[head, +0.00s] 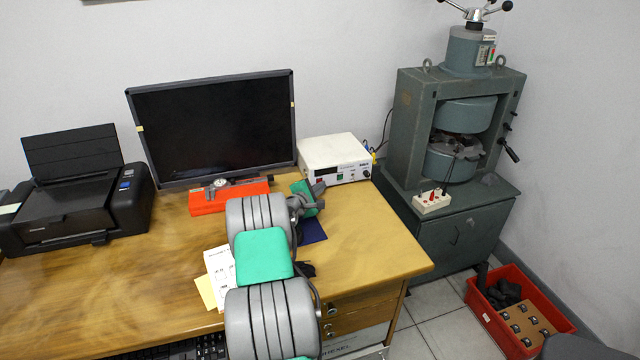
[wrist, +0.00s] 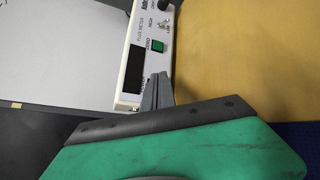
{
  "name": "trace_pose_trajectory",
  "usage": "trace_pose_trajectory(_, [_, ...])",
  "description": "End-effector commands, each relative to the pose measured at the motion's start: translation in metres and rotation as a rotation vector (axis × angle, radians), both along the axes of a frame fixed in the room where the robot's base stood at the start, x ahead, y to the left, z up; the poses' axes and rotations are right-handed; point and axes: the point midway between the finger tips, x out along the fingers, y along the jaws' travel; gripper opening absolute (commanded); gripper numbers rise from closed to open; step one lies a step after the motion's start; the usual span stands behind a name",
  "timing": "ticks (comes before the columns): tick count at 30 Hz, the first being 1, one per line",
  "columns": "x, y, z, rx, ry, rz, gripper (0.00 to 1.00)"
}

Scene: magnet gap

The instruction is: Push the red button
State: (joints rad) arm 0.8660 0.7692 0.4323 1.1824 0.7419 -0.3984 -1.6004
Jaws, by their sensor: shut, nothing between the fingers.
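A white flux meter (head: 335,157) stands on the desk, right of the monitor. Its front panel also shows in the wrist view (wrist: 133,98), with a dark display (wrist: 135,69), a green button (wrist: 157,46), small switches and a dark knob. No red button can be made out on this panel. A small white box (head: 432,203) on the green machine's ledge carries red parts, too small to identify. My gripper (head: 320,189) is shut and empty just in front of the meter. In the wrist view its fingertips (wrist: 158,78) overlap the panel's lower edge near the display; contact cannot be told.
A monitor (head: 213,122) and a red case (head: 225,198) with a gauge stand behind my arm. A black printer (head: 75,200) is at left. The green machine (head: 455,130) stands right. The desk's right part (head: 385,240) is clear.

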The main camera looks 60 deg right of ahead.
Motion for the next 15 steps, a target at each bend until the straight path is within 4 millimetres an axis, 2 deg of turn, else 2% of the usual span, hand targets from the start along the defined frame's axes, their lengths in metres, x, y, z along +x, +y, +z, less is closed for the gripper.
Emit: trace_pose_trajectory(15, [-0.0025, 0.0025, 0.0011, 0.000, 0.000, 0.000, 0.00])
